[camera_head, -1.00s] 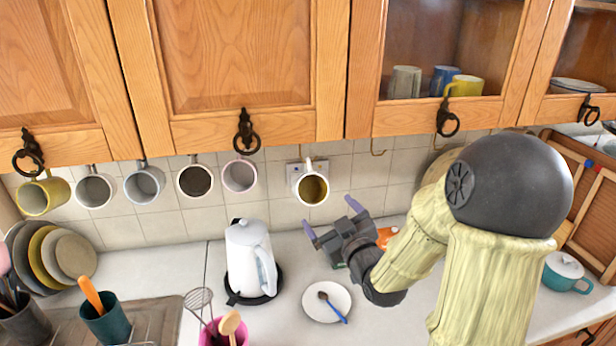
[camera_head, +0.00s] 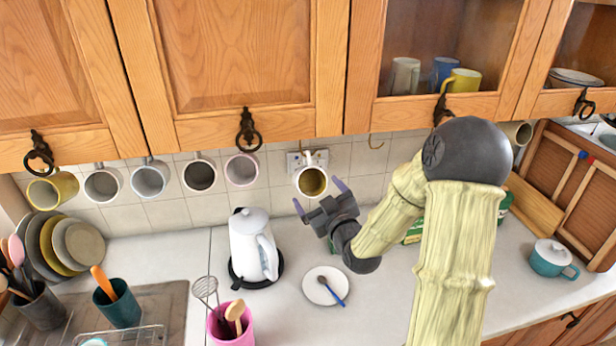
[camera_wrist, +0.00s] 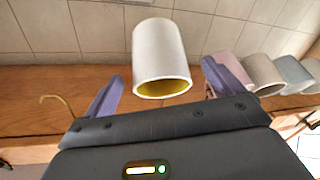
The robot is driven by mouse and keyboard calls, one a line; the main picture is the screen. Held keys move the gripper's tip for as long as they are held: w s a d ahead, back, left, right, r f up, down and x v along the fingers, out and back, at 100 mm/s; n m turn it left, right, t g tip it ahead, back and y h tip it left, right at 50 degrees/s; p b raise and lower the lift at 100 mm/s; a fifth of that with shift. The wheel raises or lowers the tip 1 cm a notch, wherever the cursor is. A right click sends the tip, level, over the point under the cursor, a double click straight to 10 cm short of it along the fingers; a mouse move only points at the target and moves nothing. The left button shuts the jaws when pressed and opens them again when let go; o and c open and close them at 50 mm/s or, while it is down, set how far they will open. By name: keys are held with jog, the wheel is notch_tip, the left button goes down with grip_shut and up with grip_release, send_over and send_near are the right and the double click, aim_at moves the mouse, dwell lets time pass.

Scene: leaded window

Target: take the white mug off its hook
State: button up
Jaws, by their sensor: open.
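The white mug (camera_head: 311,182) with a yellow inside hangs under the wall cabinets, at the right end of a row of hanging mugs, its mouth facing out. My gripper (camera_head: 319,196) is open and empty just below and in front of it, its purple fingers pointing up towards it. In the wrist view the white mug (camera_wrist: 160,48) shows between the two spread fingers (camera_wrist: 161,76), beyond their tips. I see no clear contact. Its handle and hook are small in the head view and hidden in the wrist view.
Several other mugs hang to the left, the pink-rimmed mug (camera_head: 241,170) being nearest. An empty hook (camera_head: 376,143) is to the right. Below stand a white kettle (camera_head: 250,240) and a saucer with a spoon (camera_head: 318,290). Cabinet doors (camera_head: 235,60) overhang the mugs.

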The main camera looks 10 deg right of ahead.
aim_at(311, 193)
jog(key=shift+w+a+r+p, duration=0.1)
jog(key=shift+w+r+p, duration=0.05)
jog(key=shift+w+p, duration=0.55)
jog(key=w+p, duration=0.1)
jog(key=w, duration=0.1)
jog(key=w+p, duration=0.1)
jog(key=shift+w+a+p, duration=0.2)
jog(key=shift+a+p, duration=0.1)
jog(key=shift+w+f, duration=0.15)
jog(key=shift+f, duration=0.05)
jog(key=c, duration=1.3)
jog(key=shift+o, duration=0.2)
jog(key=shift+r, duration=0.15)
